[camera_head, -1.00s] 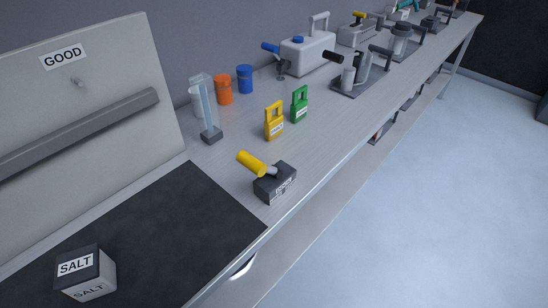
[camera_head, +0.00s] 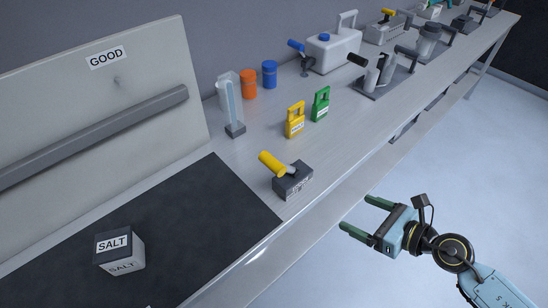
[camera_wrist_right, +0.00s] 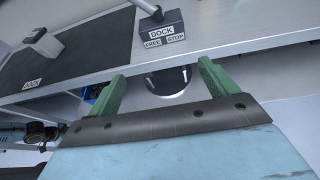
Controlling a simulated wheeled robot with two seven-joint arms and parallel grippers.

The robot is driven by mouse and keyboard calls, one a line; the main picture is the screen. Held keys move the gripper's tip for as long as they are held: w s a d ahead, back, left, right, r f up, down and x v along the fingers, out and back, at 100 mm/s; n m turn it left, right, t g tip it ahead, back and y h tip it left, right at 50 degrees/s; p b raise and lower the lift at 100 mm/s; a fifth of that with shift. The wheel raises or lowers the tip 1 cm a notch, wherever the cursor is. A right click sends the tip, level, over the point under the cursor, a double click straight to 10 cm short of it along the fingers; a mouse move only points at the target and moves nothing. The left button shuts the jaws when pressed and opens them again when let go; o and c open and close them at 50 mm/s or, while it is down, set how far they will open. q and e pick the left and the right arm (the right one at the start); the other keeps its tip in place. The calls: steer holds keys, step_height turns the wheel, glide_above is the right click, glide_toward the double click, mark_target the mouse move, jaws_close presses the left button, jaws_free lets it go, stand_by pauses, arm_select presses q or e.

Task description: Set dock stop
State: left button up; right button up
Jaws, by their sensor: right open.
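The dock switch is a dark block (camera_head: 293,182) at the bench's front edge, with a yellow-handled lever (camera_head: 273,163) tilted to the left in the head view. In the right wrist view the block (camera_wrist_right: 160,19) reads DOCK, with FREE on the left and STOP on the right; its lever (camera_wrist_right: 148,8) leans up and left, toward the FREE side. My right gripper (camera_head: 357,214) is open and empty, off the front of the bench and apart from the lever. Its two green fingers also show in the wrist view (camera_wrist_right: 160,76), pointing toward the bench. My left gripper is not in view.
A SALT box (camera_head: 119,249) sits on the black mat (camera_head: 190,215). Yellow (camera_head: 295,121) and green (camera_head: 321,104) tags and a clear column (camera_head: 231,106) stand behind the switch. A GOOD panel (camera_head: 80,120) stands at the left. The floor in front is clear.

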steer(key=shift+s+a+r+n, duration=0.1)
steer(key=shift+a+r+n, duration=0.05)
steer(key=shift+r+n, duration=0.25)
